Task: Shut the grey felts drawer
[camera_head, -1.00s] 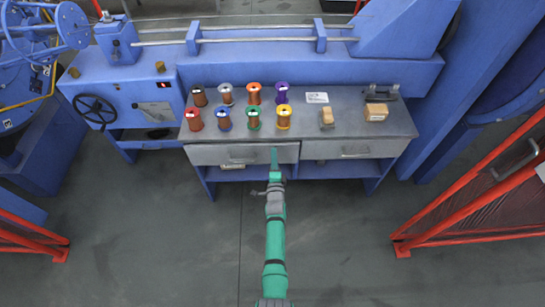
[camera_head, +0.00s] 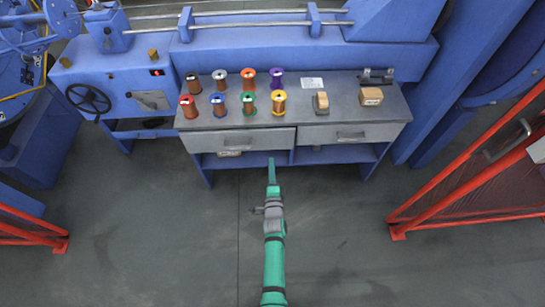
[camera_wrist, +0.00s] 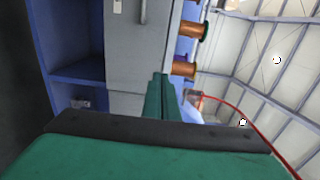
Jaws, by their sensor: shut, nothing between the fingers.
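Two grey drawers sit side by side under the bench top: the left drawer (camera_head: 215,142) and the right drawer (camera_head: 320,134), each with a bar handle. No readable label shows which holds felts. The left front looks slightly lower and may stand a little proud; I cannot tell for sure. The right drawer looks flush. My gripper (camera_head: 271,163) is shut and empty, its tip appearing just below the left drawer's right end. In the wrist view, the fingers (camera_wrist: 160,80) point toward a grey drawer front (camera_wrist: 135,45); contact is not visible.
Several coloured spools (camera_head: 249,104) stand on the grey bench top (camera_head: 300,106), with two wooden-looking blocks (camera_head: 371,96) at the right. A blue shelf (camera_head: 335,155) lies below the drawers. Red barriers (camera_head: 465,180) stand at the right. The floor in front is clear.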

